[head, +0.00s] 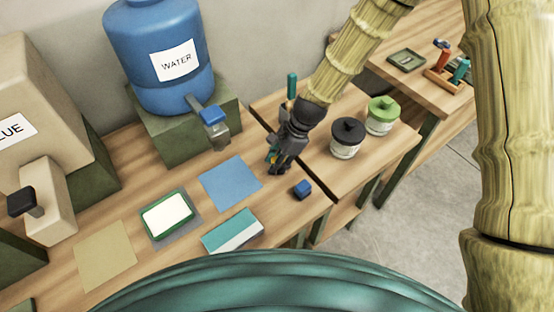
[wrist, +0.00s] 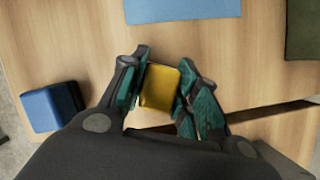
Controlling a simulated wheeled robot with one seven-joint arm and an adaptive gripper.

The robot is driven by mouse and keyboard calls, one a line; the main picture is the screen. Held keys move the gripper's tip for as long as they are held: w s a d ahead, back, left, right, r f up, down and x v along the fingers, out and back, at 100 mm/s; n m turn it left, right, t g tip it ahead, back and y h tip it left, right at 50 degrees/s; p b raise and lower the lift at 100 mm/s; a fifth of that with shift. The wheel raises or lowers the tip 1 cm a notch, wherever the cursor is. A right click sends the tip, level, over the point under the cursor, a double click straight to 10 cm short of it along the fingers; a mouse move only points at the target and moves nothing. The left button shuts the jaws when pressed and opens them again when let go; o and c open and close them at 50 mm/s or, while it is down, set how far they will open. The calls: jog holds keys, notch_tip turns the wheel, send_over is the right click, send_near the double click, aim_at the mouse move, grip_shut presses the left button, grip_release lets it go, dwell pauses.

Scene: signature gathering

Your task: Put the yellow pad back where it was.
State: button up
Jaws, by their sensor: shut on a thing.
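The yellow pad (wrist: 160,88) is a small yellow block between the teal-lined fingers of my gripper (head: 277,160). My gripper is shut on it, with the wooden table close below in the wrist view. In the head view my fingers mostly hide the pad. They are over the table to the right of the flat blue square (head: 230,183) and behind the small blue block (head: 303,189). The blue block also shows at the left in the wrist view (wrist: 52,106). I cannot tell whether the pad touches the table.
A blue water dispenser (head: 156,50) on a green stand is behind and left. Black-lidded (head: 346,140) and green-lidded (head: 381,117) jars stand to the right. A white-faced tray (head: 168,214), teal-and-white box (head: 233,232) and tan square (head: 105,256) lie in front. A gap separates the tabletops.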

jog(key=shift+w+f, duration=0.15)
jog(key=shift+f, duration=0.1)
jog(key=o, duration=1)
jog(key=shift+b+v, duration=1.95)
jog(key=shift+v, duration=4.2)
